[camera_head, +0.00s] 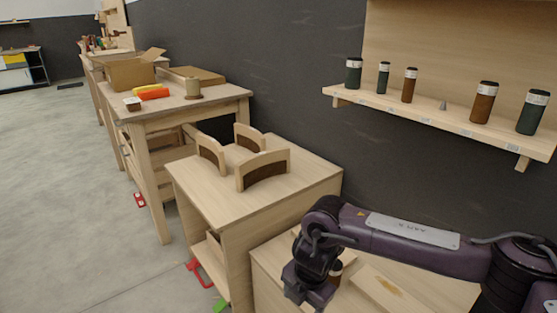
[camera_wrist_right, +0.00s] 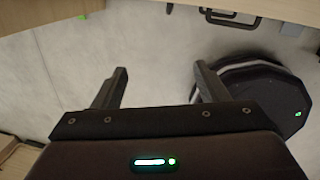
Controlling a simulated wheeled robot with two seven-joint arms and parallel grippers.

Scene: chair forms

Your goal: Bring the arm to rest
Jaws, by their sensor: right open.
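My right arm (camera_head: 400,243) reaches in from the right in the head view, over the near wooden workbench, with its forearm roughly level and its wrist bent downward. My right gripper (camera_wrist_right: 160,72) is open and empty in the right wrist view, with bare grey floor between and beyond its fingers. In the head view its fingers are cut off at the bottom edge. My left gripper is not in view. Three curved wooden chair forms with dark inner faces, one of them at the front (camera_head: 264,168), stand on the middle table (camera_head: 225,198), clear of my arm.
A wall shelf (camera_head: 440,116) with several dark and brown jars hangs above my arm. A farther table holds a cardboard box (camera_head: 130,72). Open floor lies at left.

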